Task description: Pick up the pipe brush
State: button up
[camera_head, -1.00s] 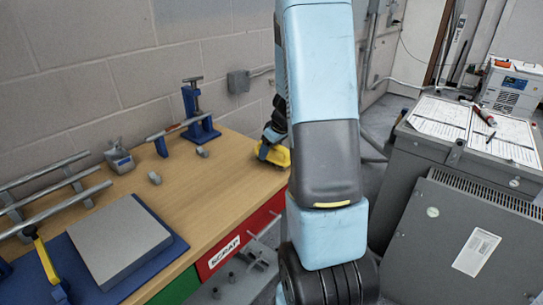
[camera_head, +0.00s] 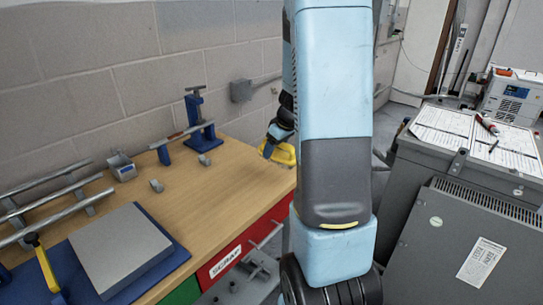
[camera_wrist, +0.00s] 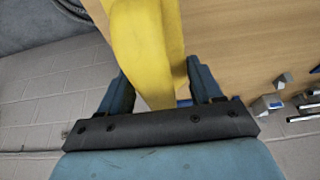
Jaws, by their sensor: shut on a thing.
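The pipe brush appears as a yellow thing (camera_head: 284,154) at the right end of the wooden bench, in the head view. My gripper (camera_head: 272,143) is shut on it. In the wrist view the yellow body (camera_wrist: 150,45) runs up between the two blue fingers of my gripper (camera_wrist: 157,75), which stand on either side of it. My arm hides part of the area to the right. I cannot tell for sure whether the brush is clear of the bench top; its underside is small in the head view.
The bench (camera_head: 205,190) is clear in its middle. A blue pipe stand (camera_head: 200,120), metal pipes (camera_head: 60,205) and a grey plate (camera_head: 122,247) on a blue mat stand leftward. Grey cabinets (camera_head: 465,240) stand at right.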

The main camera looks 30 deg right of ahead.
aim_at(281, 146)
jog(key=s+r, duration=0.3)
jog(key=r, duration=0.1)
jog(key=shift+s+d+r, duration=0.1)
jog(key=shift+s+r, duration=0.15)
jog(key=shift+s, duration=0.1)
jog(key=s+r, duration=0.3)
jog(key=s, duration=0.5)
jog(key=shift+s+d+r, duration=0.15)
jog(key=shift+s+r, duration=0.1)
jog(key=shift+s, duration=0.1)
jog(key=o, duration=0.5)
jog(key=c, duration=0.3)
jog(key=shift+f, duration=0.1)
